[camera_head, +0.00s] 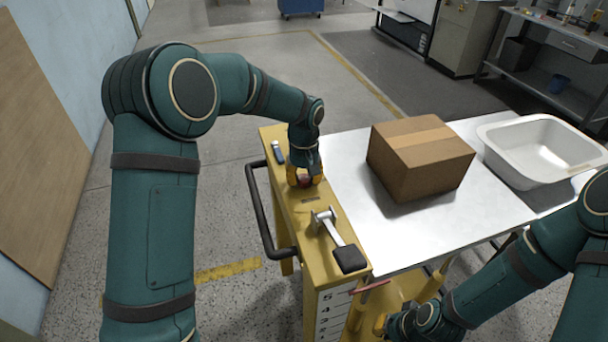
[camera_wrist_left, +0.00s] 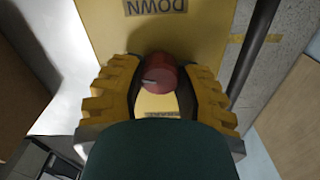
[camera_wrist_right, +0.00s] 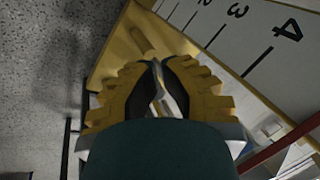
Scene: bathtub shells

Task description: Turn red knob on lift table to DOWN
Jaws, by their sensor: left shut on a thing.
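The lift table has a yellow control panel (camera_head: 325,215) along its left end. The red knob (camera_head: 304,180) is on this panel, mostly covered by my left gripper (camera_head: 304,176) in the head view. In the left wrist view the red knob (camera_wrist_left: 160,75) sits between the two yellow fingers, which are shut on it. A pale mark on the knob points toward the picture's left. The DOWN label (camera_wrist_left: 156,6) is upside down beyond the knob; another label (camera_wrist_left: 162,114) is partly hidden by the gripper. My right gripper (camera_wrist_right: 158,64) is shut and empty, low beside the numbered scale.
A cardboard box (camera_head: 420,155) and a white basin (camera_head: 540,150) stand on the white tabletop (camera_head: 345,170). A lever with a black grip (camera_head: 349,258) rises from the panel. A dark handle rail (camera_head: 262,215) runs along its left side. The numbered scale (camera_wrist_right: 250,35) is near my right gripper.

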